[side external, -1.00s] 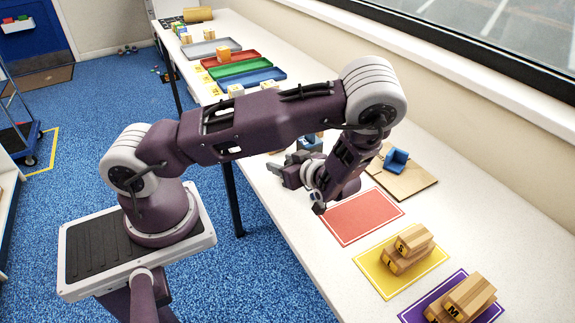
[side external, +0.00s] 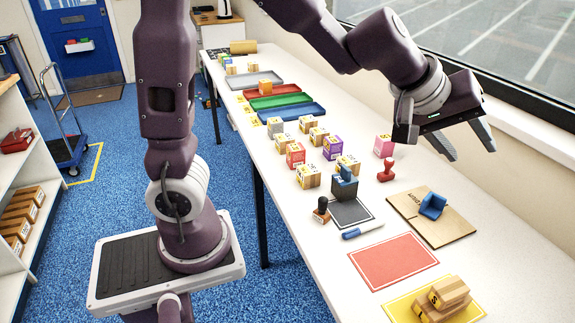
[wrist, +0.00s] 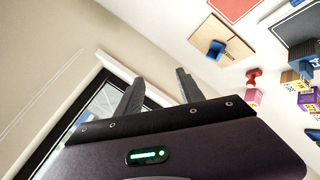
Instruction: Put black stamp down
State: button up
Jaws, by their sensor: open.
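The black stamp (side external: 321,210), with a dark knob handle, stands on the white table in the side view. It is beside the black mat (side external: 353,213), off its left edge. My gripper (side external: 471,156) is open and empty, high over the window side of the table, well away from the stamp. In the wrist view its two fingers (wrist: 158,75) are spread with nothing between them. I cannot make out the black stamp in the wrist view.
A red stamp (side external: 386,170), lettered cubes (side external: 296,155) and a wooden board (side external: 408,207) are near. The red mat (side external: 385,261) is bare.

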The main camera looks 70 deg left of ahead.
jog(key=s+r+m+h, duration=0.2)
jog(key=s+r+m, duration=0.2)
jog(key=s, duration=0.5)
jog(key=s+a+f+m+g+y, duration=0.2)
jog(key=s+a, duration=0.2)
jog(key=s, duration=0.5)
jog(key=s+a+f+m+g+y, duration=0.1)
jog(key=s+a+f+m, duration=0.1)
jog(key=s, duration=0.8)
jog(key=shift+s+a+f+m+g+y, duration=0.15)
jog(key=shift+a+f+m+g+y, duration=0.25)
jog(key=shift+a+f, duration=0.55)
jog(key=shift+r, duration=0.1)
